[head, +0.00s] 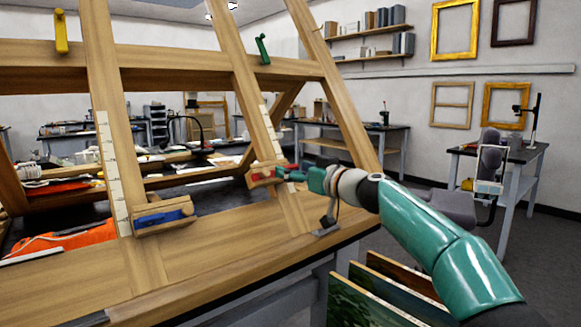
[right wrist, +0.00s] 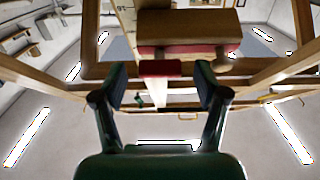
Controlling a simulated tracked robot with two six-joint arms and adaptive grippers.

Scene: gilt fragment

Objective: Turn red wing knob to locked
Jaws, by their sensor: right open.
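The red wing knob (right wrist: 160,68) shows as a short red bar in the right wrist view, in front of a wooden block (right wrist: 190,28) with a red strip along it. In the head view the red part (head: 262,174) sits on a small wooden block on the easel's right upright, partly covered by my gripper. My right gripper (right wrist: 160,84) is open. The knob appears between its fingertips, with a gap on each side; contact does not show. In the head view the right gripper (head: 296,174) reaches in from the right. My left gripper is not in view.
A blue knob (head: 163,216) sits on the left upright's block. A yellow handle (head: 61,32) and a green handle (head: 262,49) are on the upper crossbar. The wooden ledge (head: 225,262) is mostly clear. Framed panels (head: 375,290) stand below my right arm.

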